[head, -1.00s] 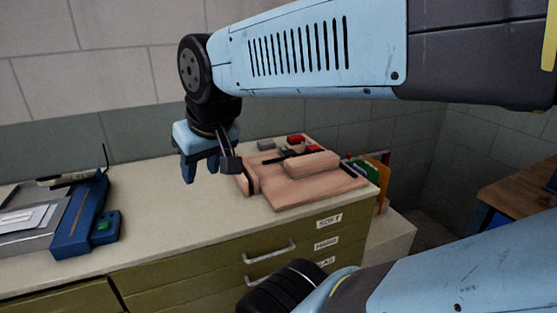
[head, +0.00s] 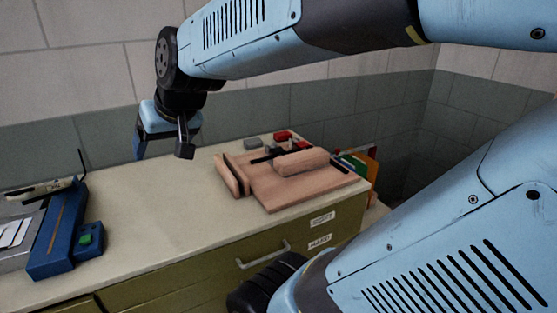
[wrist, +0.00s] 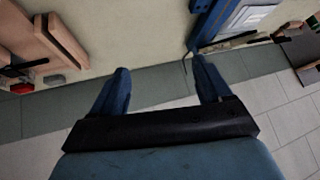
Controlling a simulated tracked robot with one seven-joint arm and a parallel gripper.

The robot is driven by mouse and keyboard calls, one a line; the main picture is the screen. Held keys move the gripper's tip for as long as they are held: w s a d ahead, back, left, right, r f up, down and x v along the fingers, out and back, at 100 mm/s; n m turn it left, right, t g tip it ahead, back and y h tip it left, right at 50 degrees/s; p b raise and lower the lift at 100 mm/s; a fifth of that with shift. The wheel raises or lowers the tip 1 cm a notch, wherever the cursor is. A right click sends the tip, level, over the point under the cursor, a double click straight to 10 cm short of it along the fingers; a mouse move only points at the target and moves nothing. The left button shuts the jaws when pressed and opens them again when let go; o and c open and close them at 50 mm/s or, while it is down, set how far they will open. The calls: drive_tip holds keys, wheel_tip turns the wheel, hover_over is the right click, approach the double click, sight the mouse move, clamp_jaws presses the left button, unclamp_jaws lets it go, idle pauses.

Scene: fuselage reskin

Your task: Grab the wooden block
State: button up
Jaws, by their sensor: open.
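A wooden block with rounded edges (head: 301,162) lies on top of a flat wooden board (head: 285,194) on the bench. A second, narrow wooden piece (head: 231,174) sits at the board's left edge; it also shows in the wrist view (wrist: 62,45). My gripper (head: 162,154) is to the left of the wooden pieces and above the bench, apart from them. In the wrist view my gripper (wrist: 160,65) has its two fingers spread with nothing between them. The wooden pieces lie to the left of the fingers there.
A blue device with a green button (head: 67,237) stands on the bench's left. Small red and grey items (head: 283,135) lie behind the board. Coloured folders (head: 358,165) stand at its right. The bench top (head: 160,215) between device and board is clear. A wall is behind.

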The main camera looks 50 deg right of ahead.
drive_tip(key=shift+o, duration=1.4)
drive_tip(key=w+d+r+m+t, duration=0.1)
drive_tip(key=w+d+m+t, duration=0.1)
drive_tip(key=w, duration=0.6)
drive_tip(key=shift+w, duration=0.2)
drive_tip(key=shift+o, duration=0.5)
drive_tip(key=w+d+m+t+h, duration=0.2)
drive_tip(key=w+d+m, duration=0.1)
drive_tip(key=w+d, duration=0.2)
drive_tip(key=shift+w+r, duration=0.15)
drive_tip(key=shift+w, duration=0.55)
drive_tip(key=w+d+f+m+h, duration=0.2)
drive_tip(key=d+m+h, duration=0.1)
drive_tip(key=d, duration=0.3)
drive_tip(key=w+d+f+m+h, duration=0.1)
drive_tip(key=w+d+m+h, duration=0.15)
drive_tip(key=d, duration=0.25)
drive_tip(key=m+g+h, duration=0.6)
drive_tip(key=m+g, duration=0.4)
drive_tip(key=g, duration=0.5)
approach(300, 156)
drive_tip(key=shift+y, duration=0.25)
drive_tip(key=x, duration=0.4)
drive_tip(key=shift+s+d, duration=0.2)
drive_tip(key=shift+d, duration=0.05)
drive_tip(key=shift+x, duration=2.55)
